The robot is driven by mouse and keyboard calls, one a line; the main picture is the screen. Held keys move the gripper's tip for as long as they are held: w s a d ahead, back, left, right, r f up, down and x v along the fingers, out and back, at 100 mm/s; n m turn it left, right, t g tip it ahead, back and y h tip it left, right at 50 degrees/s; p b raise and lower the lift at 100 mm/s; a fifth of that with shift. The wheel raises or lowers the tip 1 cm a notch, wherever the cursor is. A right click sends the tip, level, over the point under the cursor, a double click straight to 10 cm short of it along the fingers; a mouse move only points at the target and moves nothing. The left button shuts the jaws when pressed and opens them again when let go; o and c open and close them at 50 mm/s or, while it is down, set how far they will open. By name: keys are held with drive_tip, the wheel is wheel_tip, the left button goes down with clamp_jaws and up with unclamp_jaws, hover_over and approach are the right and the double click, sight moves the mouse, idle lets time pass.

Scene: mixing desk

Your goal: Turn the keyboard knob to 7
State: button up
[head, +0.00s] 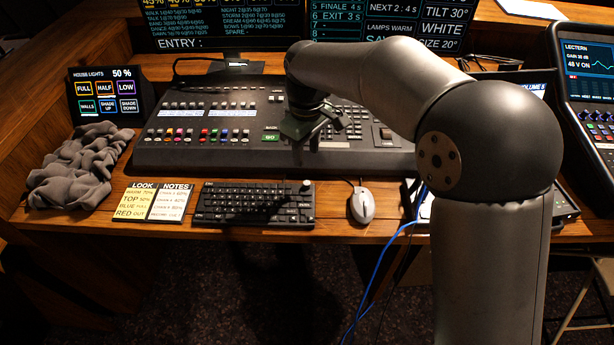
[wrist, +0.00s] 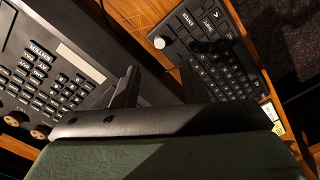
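The keyboard knob is a small pale round knob (head: 307,183) at the top right corner of the black keyboard (head: 253,204). In the wrist view the knob (wrist: 160,42) shows at the keyboard's corner, beyond my fingertips, with the keyboard (wrist: 215,50) to its right. My gripper (head: 306,152) is above the front part of the mixing console, behind the knob in the head view and apart from it. In the wrist view the two fingers of my gripper (wrist: 160,84) stand apart with nothing between them. Any marking for the knob's setting is too small to read.
The mixing console (head: 200,145) lies behind the keyboard. A mouse (head: 362,204) sits to the keyboard's right and note cards (head: 152,201) to its left. A grey cloth (head: 78,168) is at far left. Bare wood (head: 335,190) lies between knob and mouse.

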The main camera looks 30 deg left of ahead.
sight(307, 183)
wheel_tip(307, 183, down, 10)
drive_tip(key=shift+f, duration=0.1)
idle(0.4)
clamp_jaws()
